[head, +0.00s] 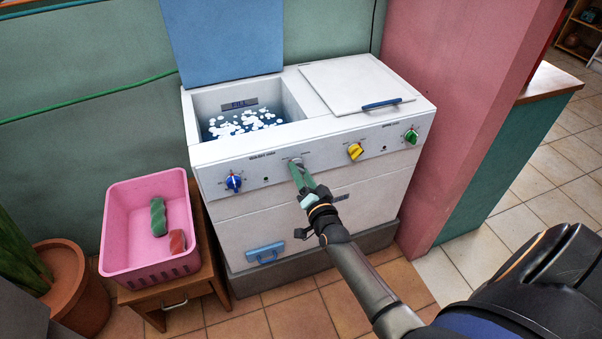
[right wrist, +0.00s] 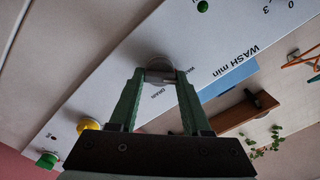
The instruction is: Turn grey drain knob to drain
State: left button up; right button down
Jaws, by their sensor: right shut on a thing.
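The grey drain knob (head: 296,163) is on the front panel of the white twin-tub washer (head: 300,205). In the right wrist view the knob (right wrist: 160,66) sits between the green fingertips, with WASH and DRAIN lettering beside it. My right gripper (head: 298,170) reaches the panel and is shut on the knob, hiding part of it in the head view. Which mark the knob points to is hard to tell. The open tub (head: 240,116) holds water with white foam. My left gripper is not in view.
A blue knob (head: 233,182) is to the left on the panel; a yellow knob (head: 355,151) and a green knob (head: 411,136) are to the right. A pink basket (head: 118,225) with rolled cloths stands on a wooden stool. A pink wall (head: 480,100) borders the right side.

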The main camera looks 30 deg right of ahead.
jog(key=m+b, duration=0.3)
jog(key=m, duration=1.4)
jog(key=shift+f+m+b, duration=0.1)
jog(key=shift+m+b, duration=0.25)
jog(key=shift+m, duration=0.05)
dwell(0.6)
jog(key=shift+c, duration=1.8)
grip_release()
jog(key=shift+s, duration=0.1)
jog(key=v, duration=1.2)
jog(key=shift+s, duration=0.2)
